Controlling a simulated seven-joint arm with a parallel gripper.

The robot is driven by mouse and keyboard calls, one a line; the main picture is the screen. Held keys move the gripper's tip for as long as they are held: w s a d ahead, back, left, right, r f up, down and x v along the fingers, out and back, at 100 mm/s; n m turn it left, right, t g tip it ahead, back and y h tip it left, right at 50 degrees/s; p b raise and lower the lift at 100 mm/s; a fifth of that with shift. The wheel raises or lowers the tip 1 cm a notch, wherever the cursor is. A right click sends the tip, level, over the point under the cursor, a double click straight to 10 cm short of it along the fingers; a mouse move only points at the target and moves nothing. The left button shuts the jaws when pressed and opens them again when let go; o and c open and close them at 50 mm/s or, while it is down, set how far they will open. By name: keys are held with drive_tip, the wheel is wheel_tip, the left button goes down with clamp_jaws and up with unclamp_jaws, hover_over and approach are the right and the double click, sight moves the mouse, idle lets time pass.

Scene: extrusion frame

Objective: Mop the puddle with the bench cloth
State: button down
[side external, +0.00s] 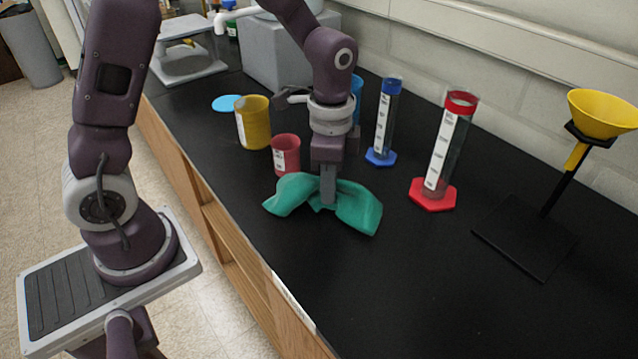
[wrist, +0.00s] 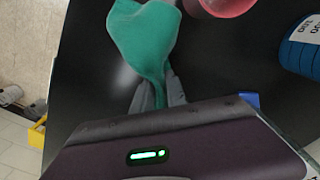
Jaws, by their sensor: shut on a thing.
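The green bench cloth (side external: 359,208) is bunched at its middle in my gripper (side external: 327,200), with its two sides spreading out left and right. It also shows in the wrist view (wrist: 143,38), pinched between the fingertips (wrist: 160,98). The gripper points down and is shut on the cloth. I cannot tell whether the cloth's lower edges touch the bench. A flat light-blue patch (side external: 227,103), which looks like the puddle, lies on the black bench behind and left of the cloth, apart from it, near the bench's left edge.
A yellow beaker (side external: 253,122) and a red beaker (side external: 286,155) stand between patch and cloth. A blue-based cylinder (side external: 383,120), a red-based cylinder (side external: 444,150) and a yellow funnel on a stand (side external: 601,113) stand right. The bench front (side external: 440,300) is clear.

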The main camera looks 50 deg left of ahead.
drive_tip(key=shift+d, duration=5.35)
drive_tip(key=shift+d+r, duration=0.15)
drive_tip(key=shift+r, duration=0.1)
wheel_tip(320, 180, up, 10)
drive_tip(key=shift+f, duration=0.2)
drive_tip(key=s+a, duration=0.8)
drive_tip(key=a, duration=0.4)
wheel_tip(320, 180, down, 8)
drive_tip(key=shift+s+r, duration=0.1)
drive_tip(key=shift+r, duration=0.05)
drive_tip(key=shift+f, duration=0.7)
